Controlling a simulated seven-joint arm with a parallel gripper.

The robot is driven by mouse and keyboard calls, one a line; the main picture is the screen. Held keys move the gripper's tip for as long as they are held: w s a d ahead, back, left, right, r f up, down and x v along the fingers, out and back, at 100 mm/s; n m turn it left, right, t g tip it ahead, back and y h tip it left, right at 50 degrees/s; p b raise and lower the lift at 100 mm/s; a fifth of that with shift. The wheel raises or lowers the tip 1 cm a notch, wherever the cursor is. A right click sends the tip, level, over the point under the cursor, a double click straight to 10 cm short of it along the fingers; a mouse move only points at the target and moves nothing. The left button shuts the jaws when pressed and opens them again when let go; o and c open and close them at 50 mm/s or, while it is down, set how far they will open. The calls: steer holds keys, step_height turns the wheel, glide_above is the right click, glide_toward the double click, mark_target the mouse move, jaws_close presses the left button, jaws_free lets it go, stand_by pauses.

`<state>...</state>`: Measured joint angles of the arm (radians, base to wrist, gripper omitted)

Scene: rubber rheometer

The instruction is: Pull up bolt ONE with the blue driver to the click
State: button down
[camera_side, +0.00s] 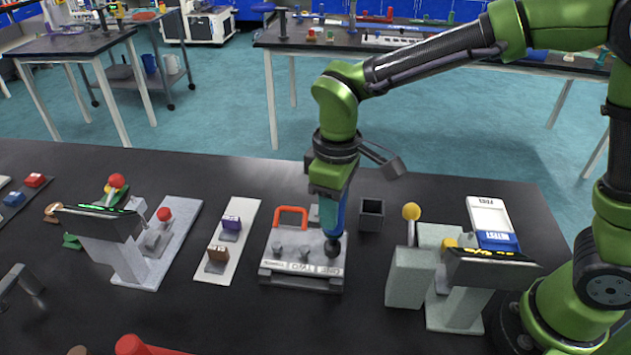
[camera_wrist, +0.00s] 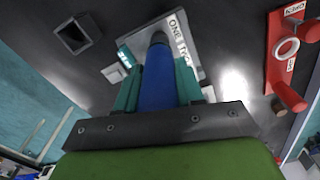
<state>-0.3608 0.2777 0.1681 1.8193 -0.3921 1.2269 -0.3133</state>
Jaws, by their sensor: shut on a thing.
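The blue driver (camera_wrist: 158,80) stands between the teal fingers of my gripper (camera_side: 331,215), which are shut on it. In the side view it points down, and its dark lower end (camera_side: 333,246) is over the right end of the grey bolt plate (camera_side: 300,282). The ONE label (camera_side: 328,270) is in front of it; it also shows in the wrist view (camera_wrist: 176,27). Bolt ONE is hidden under the driver, so I cannot tell how they meet. Other bolt heads (camera_side: 278,247) show left of the driver on the plate.
An orange handle (camera_side: 291,213) rises at the plate's back. An open dark box (camera_side: 371,214) stands right of it. A grey machine with a yellow knob (camera_side: 411,212) stands farther right. A pale strip with purple and brown blocks (camera_side: 226,240) lies left. A red OPEN-marked part (camera_wrist: 288,45) shows in the wrist view.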

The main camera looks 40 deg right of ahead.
steer(key=shift+f, duration=0.85)
stand_by(2.2)
step_height(320, 180, up, 5)
steer(key=shift+r, duration=0.1)
stand_by(0.6)
steer(key=shift+w, duration=0.1)
steer(key=w+d+m, duration=0.2)
steer(key=d+m, duration=0.4)
steer(key=d, duration=1.3)
steer(key=shift+r, duration=0.45)
steer(key=shift+w+a, duration=0.1)
